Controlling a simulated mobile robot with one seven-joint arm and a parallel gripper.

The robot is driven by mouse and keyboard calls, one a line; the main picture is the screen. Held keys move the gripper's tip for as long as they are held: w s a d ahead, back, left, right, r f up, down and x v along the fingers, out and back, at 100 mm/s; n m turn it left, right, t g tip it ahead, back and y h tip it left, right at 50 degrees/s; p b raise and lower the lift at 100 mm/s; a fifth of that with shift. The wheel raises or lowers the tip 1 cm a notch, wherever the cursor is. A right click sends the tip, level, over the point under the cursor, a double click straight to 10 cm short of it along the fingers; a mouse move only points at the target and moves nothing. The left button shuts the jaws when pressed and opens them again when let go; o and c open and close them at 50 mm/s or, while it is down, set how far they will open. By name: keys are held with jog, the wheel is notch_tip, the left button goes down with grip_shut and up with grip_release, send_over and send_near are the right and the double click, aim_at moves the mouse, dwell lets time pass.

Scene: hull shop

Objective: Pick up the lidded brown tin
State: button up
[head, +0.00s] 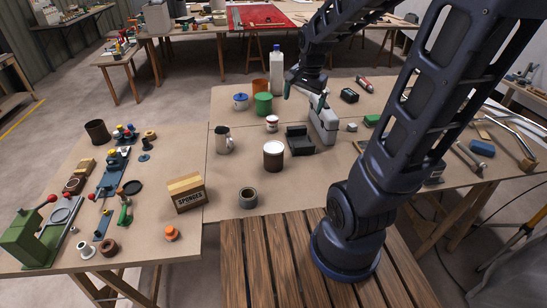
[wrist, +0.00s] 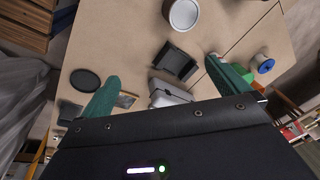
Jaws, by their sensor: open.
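The lidded brown tin (head: 273,159) stands upright on the table in the middle of the head view, with a pale lid on top. In the wrist view a round pale-lidded tin (wrist: 183,14), apparently the same one, is cut by the top edge. My gripper (head: 306,97) is above the table, behind and to the right of the tin, apart from it. Its two green fingers are spread with nothing held between them, as the wrist view (wrist: 162,69) also shows.
A black open holder (head: 300,142) and a grey device (head: 323,125) stand right of the tin. A small red-and-white tin (head: 272,123) is behind it, a grey mug (head: 223,140) to its left. A sponges box (head: 186,194) and a grey ring-shaped item (head: 247,197) are nearer the front.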

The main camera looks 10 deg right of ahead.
jog(key=w+a+f+m+g, duration=0.1)
jog(key=w+a+f+m, duration=0.4)
jog(key=f, duration=0.4)
jog(key=m+g, duration=0.1)
jog(key=m, duration=0.3)
send_over(273, 146)
jog(key=shift+h, duration=0.3)
notch_tip(273, 146, down, 10)
jog(key=shift+d+r, duration=0.1)
jog(key=shift+r, duration=0.05)
jog(key=shift+f, duration=0.6)
notch_tip(273, 146, down, 5)
jog(key=shift+s+f, duration=0.15)
jog(key=shift+f, duration=1.15)
jog(key=shift+s+f, duration=0.1)
jog(key=shift+f, duration=1.15)
jog(key=c, duration=1.2)
jog(key=shift+r, duration=0.15)
